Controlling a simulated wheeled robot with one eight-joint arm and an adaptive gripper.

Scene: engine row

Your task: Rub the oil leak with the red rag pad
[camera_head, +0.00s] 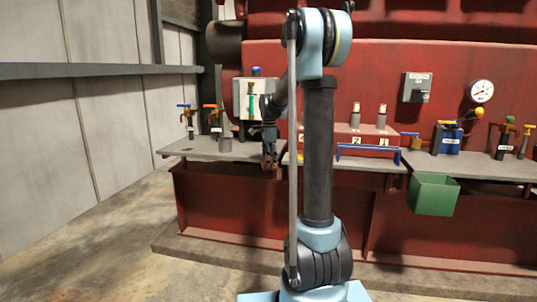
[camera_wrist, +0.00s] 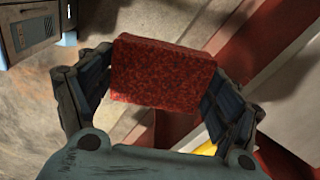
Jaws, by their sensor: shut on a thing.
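The red rag pad (camera_wrist: 162,72) is a speckled red block in the wrist view. My gripper (camera_wrist: 160,85) is shut on it, with one finger against each side. In the head view my gripper (camera_head: 269,158) hangs pointing down at the front edge of the left grey shelf (camera_head: 225,153), in front of the red engine base. The pad is hard to make out there. I cannot pick out the oil leak for certain in either view.
Valves with coloured handles (camera_head: 187,122) and a grey cup (camera_head: 225,145) stand left of my gripper. A white box (camera_head: 241,98) with a green lever is behind. A blue rail (camera_head: 367,150) and a green bin (camera_head: 433,194) are to the right. The floor at left is clear.

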